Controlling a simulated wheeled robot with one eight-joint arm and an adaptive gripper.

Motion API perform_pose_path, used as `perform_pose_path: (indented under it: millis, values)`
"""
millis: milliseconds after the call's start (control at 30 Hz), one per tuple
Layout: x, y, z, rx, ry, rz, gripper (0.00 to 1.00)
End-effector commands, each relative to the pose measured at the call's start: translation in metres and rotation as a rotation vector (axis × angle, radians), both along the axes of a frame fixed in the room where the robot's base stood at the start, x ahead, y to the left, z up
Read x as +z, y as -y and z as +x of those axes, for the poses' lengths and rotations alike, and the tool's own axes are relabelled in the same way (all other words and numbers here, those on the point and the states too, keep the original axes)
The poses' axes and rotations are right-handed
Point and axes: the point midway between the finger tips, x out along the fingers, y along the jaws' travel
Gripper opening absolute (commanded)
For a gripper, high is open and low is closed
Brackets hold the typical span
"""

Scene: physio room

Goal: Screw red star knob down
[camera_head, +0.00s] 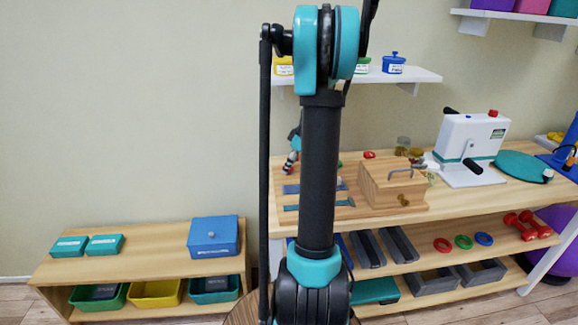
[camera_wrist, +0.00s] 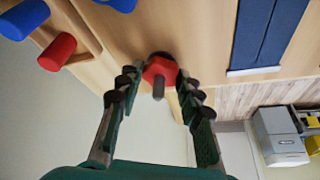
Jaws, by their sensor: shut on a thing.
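The red star knob (camera_wrist: 161,70) shows in the wrist view, with a grey threaded-looking post (camera_wrist: 158,88) standing out of it toward the camera. My gripper (camera_wrist: 159,82) has one dark ribbed finger on each side of the knob and is shut on it. Thin gaps seem to show beside the knob, so the exact finger contact is hard to see. In the head view my arm stands in front of the workbench (camera_head: 450,205) and hides part of its left side. I cannot make out the held knob there.
In the wrist view, a red peg (camera_wrist: 57,52) and blue pegs (camera_wrist: 24,17) lie left of my gripper, and a dark blue strip (camera_wrist: 268,35) lies right. In the head view, a wooden block (camera_head: 393,192) and a white crank machine (camera_head: 470,145) stand on the bench.

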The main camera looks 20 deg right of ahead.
Motion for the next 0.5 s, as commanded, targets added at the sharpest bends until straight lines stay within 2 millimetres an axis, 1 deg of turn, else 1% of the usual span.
perform_pose_path:
  millis: [500]
  values:
    - [0.0003, -0.0028, -0.0020, -0.490, 0.000, -0.002, 0.07]
